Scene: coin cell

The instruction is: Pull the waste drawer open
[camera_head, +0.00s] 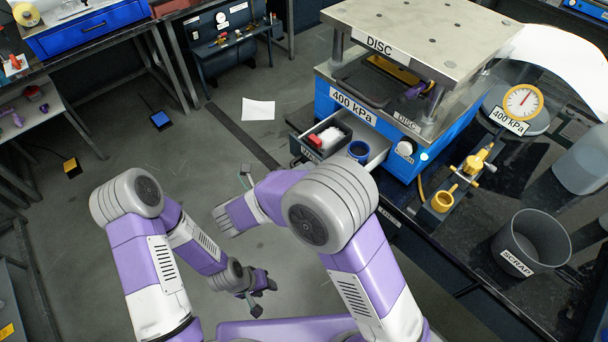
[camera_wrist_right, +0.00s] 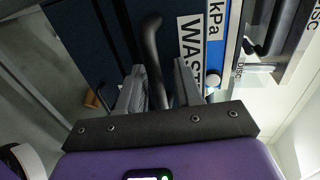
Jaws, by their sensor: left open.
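The waste drawer shows in the right wrist view as a dark front (camera_wrist_right: 100,40) with a WASTE label and a dark curved bar handle (camera_wrist_right: 151,45). My right gripper (camera_wrist_right: 160,82) is open there, its fingers apart on either side of the handle's near end, with gaps; contact cannot be told. In the head view this gripper (camera_head: 246,176) is mostly hidden by its arm, left of the press. A drawer (camera_head: 376,152) stands open below the 400 kPa label; its front label is too small to read. My left gripper (camera_head: 260,284) is open and empty, low over the floor.
The press (camera_head: 425,35) stands on the dark bench beside a gauge (camera_head: 522,102) and a SCRAP bin (camera_head: 531,244). The floor left of the drawer is mostly clear, with a white sheet (camera_head: 258,111).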

